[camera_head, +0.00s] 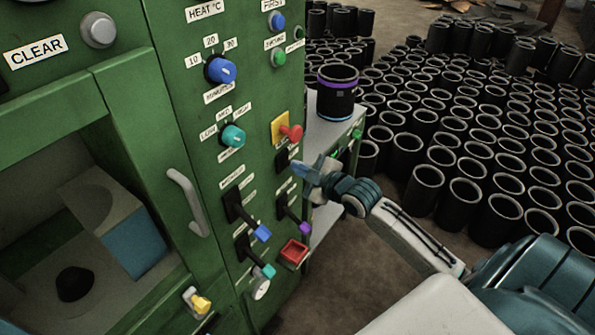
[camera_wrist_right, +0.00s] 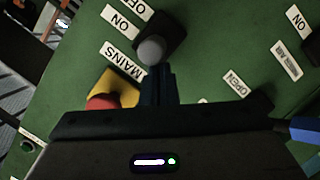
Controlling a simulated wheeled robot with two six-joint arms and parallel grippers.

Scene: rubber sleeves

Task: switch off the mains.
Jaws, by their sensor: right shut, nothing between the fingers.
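The mains switch (camera_wrist_right: 163,32) is a black switch with a grey rounded knob on the green panel. A MAINS label (camera_wrist_right: 124,61) sits beside it, with ON and OFF labels near. In the head view the switch (camera_head: 282,160) is partly hidden by my right gripper, below the red button. My right gripper (camera_head: 300,169) is shut and empty, its tips right at the grey knob. In the right wrist view the closed fingers (camera_wrist_right: 157,82) appear to meet the knob; whether they touch I cannot tell. Which way the switch is set is unclear. My left gripper is not in view.
A red button on a yellow plate (camera_head: 279,126) is close above the switch. Levers with blue (camera_head: 263,232), purple (camera_head: 305,228) and teal ends sit below. A black sleeve (camera_head: 338,92) stands on a grey shelf to the right. Many black sleeves cover the floor behind.

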